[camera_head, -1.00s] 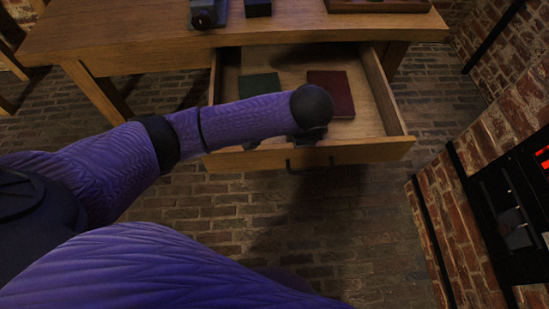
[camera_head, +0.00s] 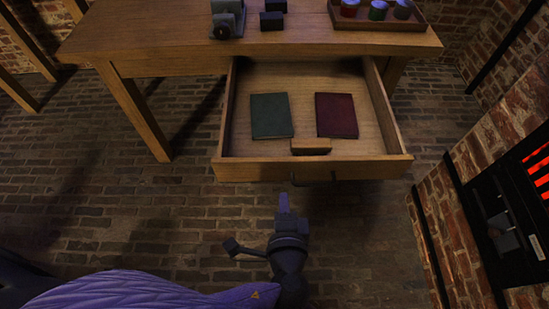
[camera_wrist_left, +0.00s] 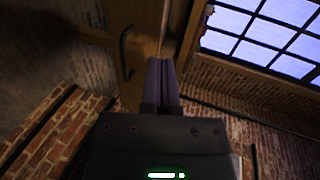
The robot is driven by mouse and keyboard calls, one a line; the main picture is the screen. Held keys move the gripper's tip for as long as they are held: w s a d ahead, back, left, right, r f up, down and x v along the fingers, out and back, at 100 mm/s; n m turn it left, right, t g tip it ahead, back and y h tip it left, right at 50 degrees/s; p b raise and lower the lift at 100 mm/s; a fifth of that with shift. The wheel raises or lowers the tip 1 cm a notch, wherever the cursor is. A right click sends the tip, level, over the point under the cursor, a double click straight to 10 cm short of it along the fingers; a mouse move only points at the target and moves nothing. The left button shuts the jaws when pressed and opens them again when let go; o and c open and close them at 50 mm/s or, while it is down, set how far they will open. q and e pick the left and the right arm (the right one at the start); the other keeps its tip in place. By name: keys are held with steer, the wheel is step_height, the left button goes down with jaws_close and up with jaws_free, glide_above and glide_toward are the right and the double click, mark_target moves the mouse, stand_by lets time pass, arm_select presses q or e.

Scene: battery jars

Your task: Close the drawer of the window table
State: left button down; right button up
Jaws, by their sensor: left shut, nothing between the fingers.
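The wooden drawer (camera_head: 250,170) of the table (camera_head: 170,48) stands pulled well out. A green book (camera_head: 271,116), a dark red book (camera_head: 336,115) and a small wooden block (camera_head: 311,146) lie inside it. My left gripper (camera_head: 284,200) is shut and empty, just in front of the drawer front, near the dark handle (camera_head: 318,182). Whether it touches the drawer, I cannot tell. In the left wrist view the shut fingers (camera_wrist_left: 160,68) point up beside the drawer front, and the handle (camera_wrist_left: 126,53) is left of them. My right gripper is out of view.
On the tabletop stand a grey device (camera_head: 227,20), small dark blocks (camera_head: 271,20) and a tray (camera_head: 375,44) with several jars. A brick structure with a glowing red grille (camera_head: 538,170) is at the right. The brick floor before the drawer is clear.

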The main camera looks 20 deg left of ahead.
mark_target(283, 157)
arm_select(q)
steer(key=b+x, duration=0.1)
steer(key=x, duration=0.3)
steer(key=b+x, duration=0.2)
steer(key=x, duration=0.2)
steer(key=r+b+x, duration=0.1)
steer(key=x, duration=0.4)
steer(key=shift+w+d+b, duration=0.1)
steer(key=shift+w+b, duration=0.15)
steer(key=shift+b, duration=0.1)
steer(key=shift+w+r, duration=0.15)
steer(key=shift+w, duration=0.35)
steer(key=shift+w+a, duration=0.1)
steer(key=shift+a, duration=0.1)
